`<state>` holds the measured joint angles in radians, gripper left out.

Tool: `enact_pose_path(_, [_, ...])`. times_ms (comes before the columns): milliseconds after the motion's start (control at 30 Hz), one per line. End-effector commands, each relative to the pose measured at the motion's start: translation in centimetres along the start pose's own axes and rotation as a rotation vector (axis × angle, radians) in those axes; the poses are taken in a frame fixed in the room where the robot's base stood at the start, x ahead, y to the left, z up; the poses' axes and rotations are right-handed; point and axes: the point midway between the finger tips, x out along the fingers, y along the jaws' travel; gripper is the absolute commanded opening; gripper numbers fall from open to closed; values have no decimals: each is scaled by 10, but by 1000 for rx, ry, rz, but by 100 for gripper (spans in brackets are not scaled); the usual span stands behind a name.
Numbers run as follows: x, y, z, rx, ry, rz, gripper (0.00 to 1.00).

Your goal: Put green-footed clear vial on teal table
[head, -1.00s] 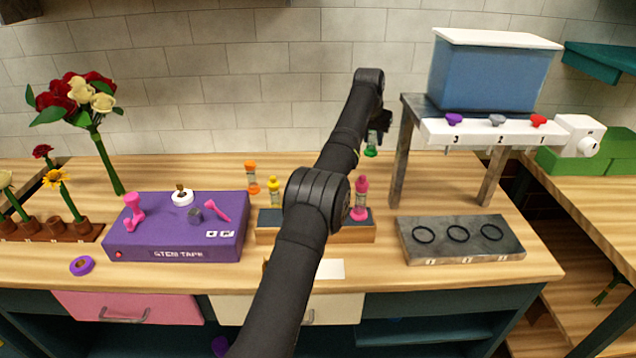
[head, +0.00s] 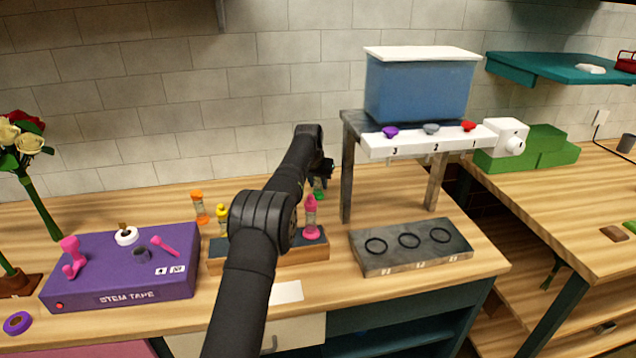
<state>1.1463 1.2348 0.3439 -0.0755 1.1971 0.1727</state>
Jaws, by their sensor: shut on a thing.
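My gripper (head: 324,172) is shut on the green-footed clear vial (head: 319,186), behind my arm over the back of the wooden counter. The vial hangs roughly upright, its green foot at the bottom; its upper part is hidden by the gripper. The fingers are small and partly hidden. At right, a table (head: 590,180) has a wooden top and dark teal legs. A teal slab (head: 540,68) is fixed on the wall above it. No table with a teal top is clearly in view.
A blue tank (head: 420,90) stands on a grey stand right of my gripper. Pink (head: 311,215), yellow (head: 222,218) and orange (head: 199,205) vials stand nearby. A grey block (head: 410,250) with rings is at front. A gap separates counter and right table.

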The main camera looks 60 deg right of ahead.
Motion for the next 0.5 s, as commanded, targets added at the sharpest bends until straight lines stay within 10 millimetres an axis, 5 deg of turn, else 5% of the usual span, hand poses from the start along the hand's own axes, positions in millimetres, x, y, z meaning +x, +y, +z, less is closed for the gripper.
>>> enact_pose_path(200, [2, 0, 1, 0, 1, 0, 0])
enact_pose_path(233, [4, 0, 1, 0, 0, 0, 31])
enact_pose_path(333, [3, 0, 1, 0, 0, 0, 51])
enact_pose_path(500, [3, 0, 1, 0, -1, 0, 51])
